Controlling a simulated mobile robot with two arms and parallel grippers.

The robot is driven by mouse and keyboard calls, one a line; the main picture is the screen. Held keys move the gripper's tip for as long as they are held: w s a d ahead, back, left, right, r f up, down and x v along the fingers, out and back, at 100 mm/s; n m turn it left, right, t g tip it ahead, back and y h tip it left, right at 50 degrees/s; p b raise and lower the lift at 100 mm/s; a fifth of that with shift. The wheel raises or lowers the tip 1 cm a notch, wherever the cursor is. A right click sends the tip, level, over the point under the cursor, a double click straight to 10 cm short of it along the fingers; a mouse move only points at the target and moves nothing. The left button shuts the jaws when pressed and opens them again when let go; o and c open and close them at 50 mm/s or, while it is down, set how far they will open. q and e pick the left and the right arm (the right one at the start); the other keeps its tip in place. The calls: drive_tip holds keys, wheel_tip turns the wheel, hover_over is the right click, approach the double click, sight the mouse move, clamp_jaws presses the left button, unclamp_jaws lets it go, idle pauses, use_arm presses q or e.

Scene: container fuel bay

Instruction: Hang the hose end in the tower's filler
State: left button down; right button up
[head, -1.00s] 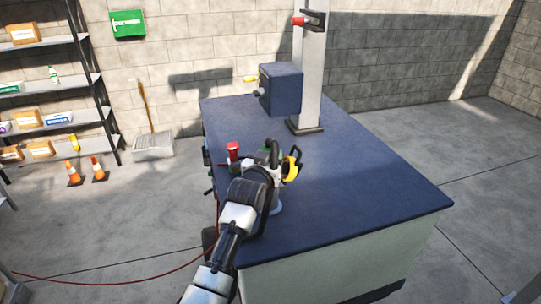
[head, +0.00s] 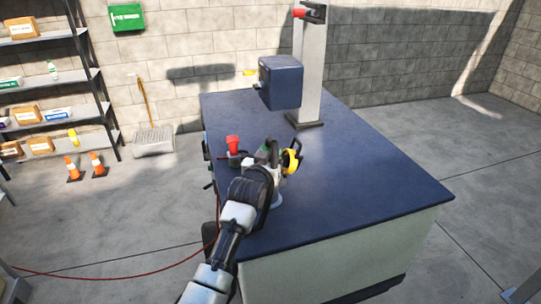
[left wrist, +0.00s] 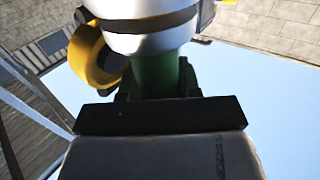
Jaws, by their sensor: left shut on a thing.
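My left gripper (head: 270,170) is shut on the green grip of the hose end (left wrist: 155,72), low over the blue top. In the left wrist view the grip runs into a silver collar (left wrist: 140,42) with a dark band, and a yellow ring (left wrist: 92,58) sits beside it. The ring also shows in the head view (head: 291,160). My wrist partly hides the hose end. The tower (head: 310,75) is a pale post at the back of the top, with a blue box (head: 281,82) and a red-ended fitting (head: 300,13) on it. I cannot tell which is the filler. My right gripper is not in view.
A red-capped fitting (head: 233,144) stands at the left edge of the blue top (head: 370,180). The top's right side is clear. A red line (head: 110,282) lies on the floor. Shelves (head: 85,75) and orange cones (head: 97,164) stand at the left.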

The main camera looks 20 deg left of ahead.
use_arm(q)
drive_tip(key=c, duration=0.7)
unclamp_jaws()
drive_tip(key=shift+s+f, duration=0.1)
drive_tip(key=shift+s, duration=0.35)
drive_tip(key=s+b, duration=0.2)
drive_tip(key=s, duration=0.8)
drive_tip(key=shift+a, duration=0.15)
